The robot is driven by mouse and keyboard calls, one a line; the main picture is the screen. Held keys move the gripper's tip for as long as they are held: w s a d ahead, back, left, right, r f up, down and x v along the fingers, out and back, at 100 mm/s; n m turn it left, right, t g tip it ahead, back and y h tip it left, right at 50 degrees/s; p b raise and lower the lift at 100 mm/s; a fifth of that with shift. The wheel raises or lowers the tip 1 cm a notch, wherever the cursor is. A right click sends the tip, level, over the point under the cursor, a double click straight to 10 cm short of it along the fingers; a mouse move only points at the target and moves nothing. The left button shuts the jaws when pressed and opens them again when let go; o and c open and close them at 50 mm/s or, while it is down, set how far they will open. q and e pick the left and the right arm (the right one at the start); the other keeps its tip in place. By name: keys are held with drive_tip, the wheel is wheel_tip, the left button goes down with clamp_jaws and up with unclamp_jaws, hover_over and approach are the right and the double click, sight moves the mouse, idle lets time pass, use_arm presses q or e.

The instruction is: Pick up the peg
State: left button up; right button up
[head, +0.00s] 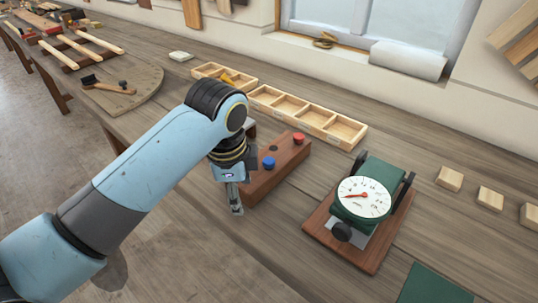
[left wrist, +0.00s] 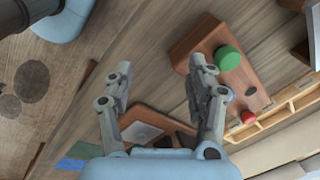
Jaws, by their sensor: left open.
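A wooden block (head: 284,170) on the bench carries a blue peg (head: 268,163) and a red peg (head: 298,138). In the left wrist view, the block (left wrist: 196,40) shows a green peg (left wrist: 227,58), the red peg (left wrist: 247,117) and a dark hole (left wrist: 250,90). The green peg cannot be made out in the head view, where my gripper covers that end. My left gripper (head: 236,208) points down beside the block's near left end. My right gripper is out of view.
A dial gauge (head: 364,197) on a wooden base stands right of the block. A divided tray (head: 320,123) lies behind it. Small wooden blocks (head: 450,178) sit at the right and a green mat (head: 432,288) in front. A hammer (head: 108,88) lies far left.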

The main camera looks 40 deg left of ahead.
use_arm(q)
drive_tip(key=w+r+m+g+p, duration=0.1)
drive_tip(key=w+r+m+g, duration=0.1)
drive_tip(key=w+r+m, duration=0.75)
drive_tip(key=m, duration=0.1)
hover_over(269, 160)
drive_tip(key=shift+h, duration=0.3)
drive_tip(key=f, duration=0.6)
drive_tip(key=shift+s+d+f+p, duration=0.1)
drive_tip(key=shift+s+d+p, duration=0.2)
drive_tip(key=shift+s+p, duration=0.05)
drive_tip(key=f, duration=0.5)
drive_tip(key=shift+w+a+f+p, duration=0.3)
drive_tip(key=shift+p, duration=0.1)
drive_tip(key=shift+c, duration=0.4)
drive_tip(key=c, duration=0.8)
